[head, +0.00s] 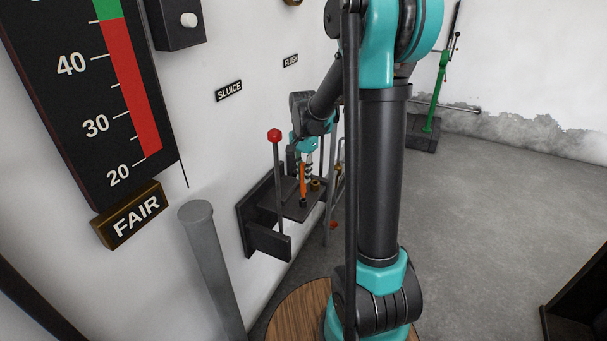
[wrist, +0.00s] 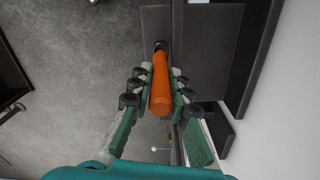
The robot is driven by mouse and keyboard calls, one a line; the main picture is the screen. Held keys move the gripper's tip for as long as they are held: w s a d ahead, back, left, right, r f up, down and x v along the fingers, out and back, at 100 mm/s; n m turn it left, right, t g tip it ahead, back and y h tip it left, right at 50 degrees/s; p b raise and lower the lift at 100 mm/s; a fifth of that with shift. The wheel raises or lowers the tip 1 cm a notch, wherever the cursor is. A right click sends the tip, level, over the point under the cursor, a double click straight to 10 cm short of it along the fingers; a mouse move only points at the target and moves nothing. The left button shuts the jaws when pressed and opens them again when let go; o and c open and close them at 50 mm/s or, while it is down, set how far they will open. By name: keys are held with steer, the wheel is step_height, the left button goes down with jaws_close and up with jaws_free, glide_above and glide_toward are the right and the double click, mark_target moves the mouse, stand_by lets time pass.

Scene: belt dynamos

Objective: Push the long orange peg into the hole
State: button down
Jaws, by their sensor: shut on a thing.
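The long orange peg (head: 303,182) stands roughly upright over a dark wall shelf (head: 297,212) in the head view. In the wrist view the peg (wrist: 160,80) lies between the two green-and-grey fingers of my gripper (wrist: 157,88), which is shut on it. The peg's far end meets a dark round spot (wrist: 160,45) at the shelf plate. I cannot tell whether this is the hole or how deep the peg sits. In the head view my gripper (head: 306,163) is small and partly hidden by my arm.
A lever with a red knob (head: 274,135) rises beside the shelf, left of my gripper. A small brass piece (head: 315,184) is close to the peg's right. The wall carries SLUICE (head: 228,91) and FLUSH (head: 290,61) signs. A grey post (head: 210,265) stands nearer; open floor lies right.

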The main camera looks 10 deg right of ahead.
steer(key=shift+f, duration=1)
stand_by(0.4)
steer(key=shift+r, duration=0.15)
steer(key=shift+r, duration=0.55)
steer(key=shift+f, duration=0.65)
stand_by(1.2)
steer(key=c, duration=1.3)
jaws_free()
steer(key=shift+c, duration=0.2)
step_height(320, 180, up, 12)
steer(key=shift+c, duration=0.4)
